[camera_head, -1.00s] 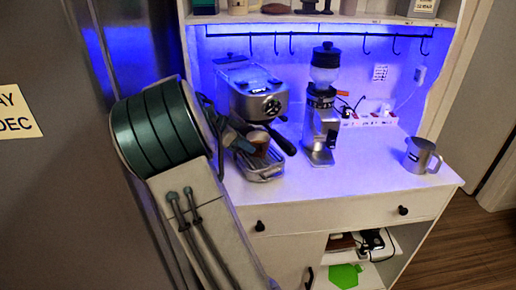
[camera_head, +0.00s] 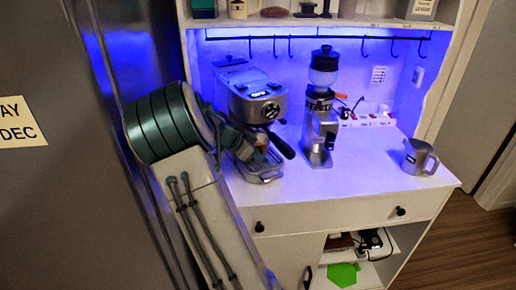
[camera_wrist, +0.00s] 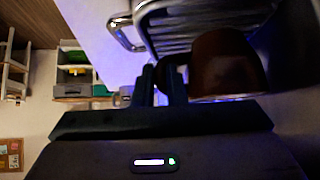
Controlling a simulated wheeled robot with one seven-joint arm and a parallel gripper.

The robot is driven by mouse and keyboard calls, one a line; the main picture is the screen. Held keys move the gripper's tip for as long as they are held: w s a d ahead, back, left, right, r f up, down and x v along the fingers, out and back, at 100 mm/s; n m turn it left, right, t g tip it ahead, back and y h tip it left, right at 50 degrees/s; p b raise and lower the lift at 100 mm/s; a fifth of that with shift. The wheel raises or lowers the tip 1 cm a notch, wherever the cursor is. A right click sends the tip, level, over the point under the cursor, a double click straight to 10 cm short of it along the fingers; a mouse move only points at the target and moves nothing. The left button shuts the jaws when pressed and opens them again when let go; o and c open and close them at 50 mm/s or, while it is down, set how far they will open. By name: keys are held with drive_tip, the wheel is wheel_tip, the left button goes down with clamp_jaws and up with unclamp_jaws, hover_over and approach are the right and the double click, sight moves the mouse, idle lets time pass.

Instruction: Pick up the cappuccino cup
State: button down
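The cappuccino cup (camera_head: 262,139) is small and brown, at the espresso machine's drip tray, partly hidden by my gripper (camera_head: 245,146). In the wrist view the cup (camera_wrist: 225,65) looms large and dark to the right of the fingers. The two dark fingers (camera_wrist: 161,85) stand close together with a narrow gap, right beside the cup. A dark part, perhaps the cup's handle, shows near the fingertips. I cannot tell whether the fingers touch it or close on it, nor whether the cup rests on the tray.
The espresso machine (camera_head: 255,98) stands over the drip tray (camera_head: 262,175), its dark portafilter handle (camera_head: 281,146) close beside my gripper. A grinder (camera_head: 320,110) stands to the right. A metal pitcher (camera_head: 416,157) stands at the counter's right end, with clear counter between.

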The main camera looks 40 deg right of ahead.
drive_tip(key=shift+r, duration=0.15)
drive_tip(key=shift+r+b, duration=0.45)
drive_tip(key=shift+r, duration=0.2)
drive_tip(key=s+a+b, duration=0.3)
drive_tip(key=s, duration=1.4)
drive_tip(key=shift+s+b, duration=0.3)
drive_tip(key=shift+b, duration=0.1)
drive_tip(key=shift+s, duration=0.2)
